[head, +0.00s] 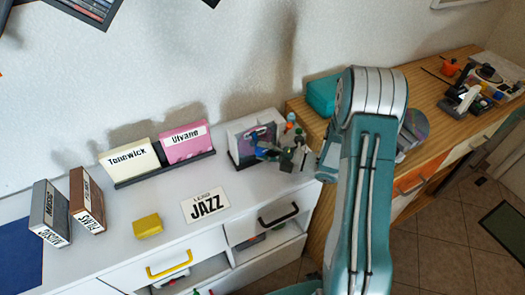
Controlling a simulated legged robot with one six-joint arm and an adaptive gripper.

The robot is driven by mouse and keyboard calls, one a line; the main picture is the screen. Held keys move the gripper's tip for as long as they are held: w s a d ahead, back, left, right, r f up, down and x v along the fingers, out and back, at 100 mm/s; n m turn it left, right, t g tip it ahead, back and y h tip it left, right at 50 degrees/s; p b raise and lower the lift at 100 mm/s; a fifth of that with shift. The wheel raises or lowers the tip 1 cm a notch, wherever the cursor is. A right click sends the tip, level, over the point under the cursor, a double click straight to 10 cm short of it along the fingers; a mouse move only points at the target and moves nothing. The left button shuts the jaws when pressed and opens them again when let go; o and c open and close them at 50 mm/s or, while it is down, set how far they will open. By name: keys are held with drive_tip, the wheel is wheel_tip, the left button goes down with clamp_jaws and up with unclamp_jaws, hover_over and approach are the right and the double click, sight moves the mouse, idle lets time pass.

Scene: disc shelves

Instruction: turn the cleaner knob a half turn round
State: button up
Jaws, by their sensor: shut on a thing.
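The cleaner (240,137), a pale upright box with a dark base and a purple-toned face, stands at the right end of the white cabinet top. My gripper (268,151) is at the front right of this box, shut on the cleaner knob. The knob itself is hidden by the fingers, so its angle cannot be told. My teal arm reaches in from the lower right and hides part of the area right of the cleaner.
Small bottles (291,124) stand close behind my gripper. A JAZZ card (205,205), a yellow block (148,225) and a rack with Tonewick (135,163) and Ulyann (185,143) cases lie left. A teal box (322,94) sits on the wooden counter. Drawers below are partly open.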

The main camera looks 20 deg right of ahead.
drive_tip(key=shift+f, duration=0.25)
drive_tip(key=o, duration=1.1)
drive_tip(key=shift+d, duration=0.1)
drive_tip(key=shift+o, duration=0.2)
drive_tip(key=shift+d+r, duration=0.1)
drive_tip(key=v, duration=0.7)
drive_tip(key=shift+s+d, duration=0.1)
drive_tip(key=shift+d, duration=0.2)
drive_tip(key=shift+a, duration=0.1)
